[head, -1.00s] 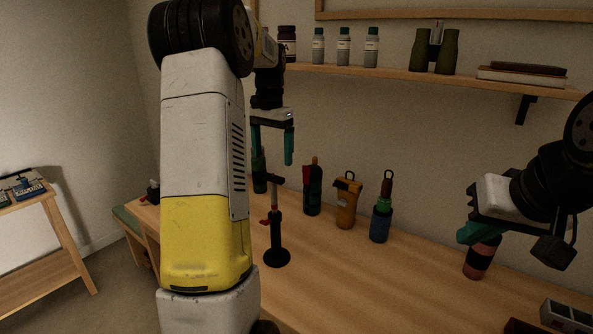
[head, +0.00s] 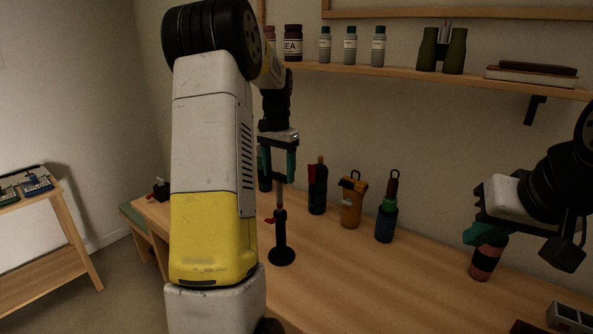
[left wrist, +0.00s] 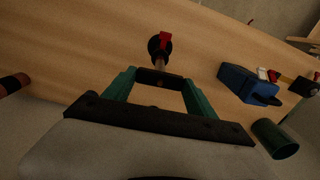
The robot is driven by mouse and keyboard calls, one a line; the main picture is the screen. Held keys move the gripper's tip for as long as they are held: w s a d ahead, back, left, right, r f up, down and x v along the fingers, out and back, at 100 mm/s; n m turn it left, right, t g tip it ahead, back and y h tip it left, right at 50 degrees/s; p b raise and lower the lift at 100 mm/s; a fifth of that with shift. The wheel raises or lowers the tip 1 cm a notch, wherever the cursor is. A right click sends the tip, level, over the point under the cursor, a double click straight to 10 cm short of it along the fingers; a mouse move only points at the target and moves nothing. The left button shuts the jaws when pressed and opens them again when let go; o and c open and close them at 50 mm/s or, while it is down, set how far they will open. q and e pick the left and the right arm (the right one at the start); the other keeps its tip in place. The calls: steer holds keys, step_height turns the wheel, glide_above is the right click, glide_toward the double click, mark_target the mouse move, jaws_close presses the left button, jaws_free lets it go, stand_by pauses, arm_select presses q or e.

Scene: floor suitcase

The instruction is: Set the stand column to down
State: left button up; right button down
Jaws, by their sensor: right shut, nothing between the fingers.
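The stand (head: 281,235) is upright on the workbench, with a round black base, a slim column and a red lever on its collar. Its top, a short dark crossbar, is partly hidden by my left gripper (head: 278,172) in the head view. In the left wrist view, the stand's crossbar (left wrist: 159,78) lies between the fingertips of my left gripper (left wrist: 160,83), with the red lever (left wrist: 165,40) and base beyond. The green fingers stand apart; I cannot tell whether they touch the bar's ends. My right gripper (head: 474,234) is shut and empty, in front of a dark red-banded bottle (head: 487,262).
Several bottles stand behind the stand on the workbench (head: 340,265), among them an orange one (head: 352,205) and a blue one (head: 386,222). A shelf (head: 400,77) runs along the wall above. The bench around the stand's base is clear.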

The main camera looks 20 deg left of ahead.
arm_select(q)
jaws_close()
glide_above(280, 212)
steer(key=f, duration=0.8)
steer(key=shift+w+a+f, duration=0.15)
steer(key=shift+w, duration=0.25)
steer(key=o, duration=1.1)
jaws_free()
steer(key=shift+f, duration=0.1)
steer(key=shift+o, duration=0.6)
steer(key=shift+w, duration=0.1)
steer(key=shift+r, duration=0.2)
steer(key=shift+r, duration=0.25)
step_height(280, 212, up, 7)
steer(key=shift+r, duration=0.1)
